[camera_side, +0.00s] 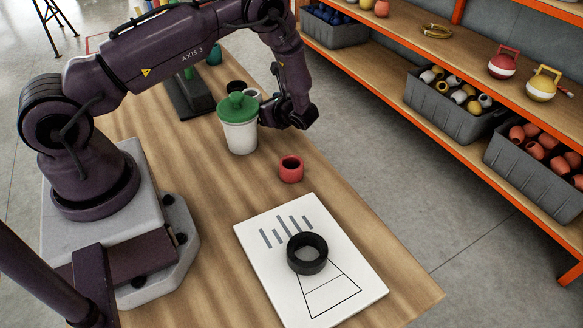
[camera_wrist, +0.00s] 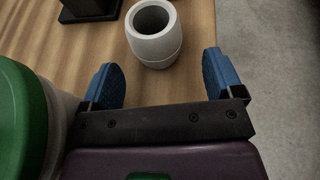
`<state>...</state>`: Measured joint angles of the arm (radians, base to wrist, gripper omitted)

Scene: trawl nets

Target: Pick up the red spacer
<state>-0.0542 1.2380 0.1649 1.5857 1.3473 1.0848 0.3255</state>
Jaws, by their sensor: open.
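The red spacer (camera_side: 291,176) is a short hollow ring standing on the wooden table in the side view, in front of and below my gripper. It does not show in the wrist view. My gripper (camera_wrist: 160,68) is open, with its two blue fingers apart and nothing between them. In the side view my gripper (camera_side: 276,112) is low beside the white cup, its fingertips partly hidden. In the wrist view a white spacer (camera_wrist: 155,48) stands just beyond the fingertips; in the side view a pale ring (camera_side: 252,93) shows behind the cup.
The white cup (camera_side: 240,137) with a green lid (camera_side: 237,106) stands close beside my gripper; its lid (camera_wrist: 20,120) fills the wrist view's left edge. A black ring (camera_side: 307,265) sits on a white board (camera_side: 262,268). A dark stand (camera_side: 187,100) is further back. Shelves line the right.

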